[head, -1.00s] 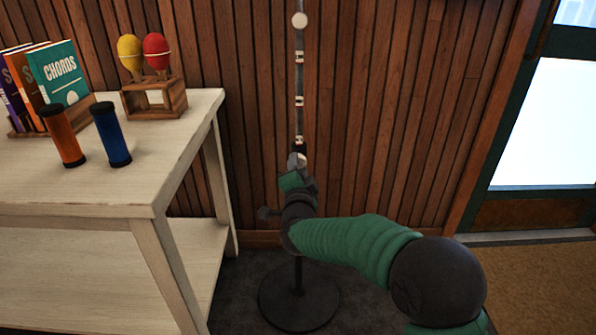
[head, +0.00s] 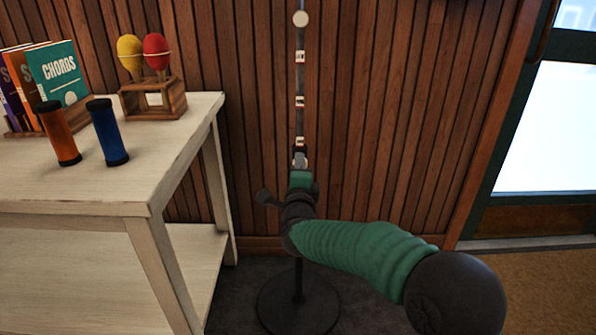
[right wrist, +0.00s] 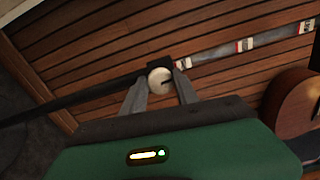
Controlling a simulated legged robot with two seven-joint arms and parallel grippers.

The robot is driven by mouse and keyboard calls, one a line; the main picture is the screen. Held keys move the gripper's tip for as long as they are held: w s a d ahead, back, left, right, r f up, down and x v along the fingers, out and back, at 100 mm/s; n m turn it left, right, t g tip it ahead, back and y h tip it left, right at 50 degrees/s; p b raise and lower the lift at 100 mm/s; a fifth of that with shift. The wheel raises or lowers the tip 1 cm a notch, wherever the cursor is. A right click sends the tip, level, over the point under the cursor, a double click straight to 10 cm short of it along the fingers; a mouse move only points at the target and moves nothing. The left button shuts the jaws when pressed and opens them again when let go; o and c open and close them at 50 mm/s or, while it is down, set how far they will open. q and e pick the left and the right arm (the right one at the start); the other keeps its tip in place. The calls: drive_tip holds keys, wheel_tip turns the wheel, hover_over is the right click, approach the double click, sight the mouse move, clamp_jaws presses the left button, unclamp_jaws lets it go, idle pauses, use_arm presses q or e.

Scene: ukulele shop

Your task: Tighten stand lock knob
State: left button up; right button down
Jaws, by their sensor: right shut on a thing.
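The stand is a thin upright pole (head: 300,85) with a round dark base (head: 298,305) on the floor. Its pole carries several small labels. The lock knob (right wrist: 160,80) is a pale round disc with a dark mark, at the pole's collar in the right wrist view. My right gripper (right wrist: 160,84) has its two grey fingers on either side of the knob and is shut on it. In the head view the right gripper (head: 300,162) is at the pole, and it mostly hides the knob. My left gripper is not in view.
A pale wooden table (head: 100,190) stands at the left, with maracas in a wooden holder (head: 153,98), an orange shaker (head: 60,134), a blue shaker (head: 108,132) and books (head: 60,72). A slatted wall is close behind the pole. A brown rounded object (right wrist: 292,105) shows at the right wrist view's edge.

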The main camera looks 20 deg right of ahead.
drive_tip(key=shift+d+f, duration=0.1)
drive_tip(key=shift+f, duration=0.25)
drive_tip(key=c, duration=1.1)
unclamp_jaws()
drive_tip(key=shift+s, duration=0.1)
drive_tip(key=shift+o, duration=0.9)
drive_tip(key=shift+r, duration=0.15)
drive_tip(key=p+v, duration=0.6)
drive_tip(key=v, duration=1)
drive_tip(key=shift+s, duration=0.35)
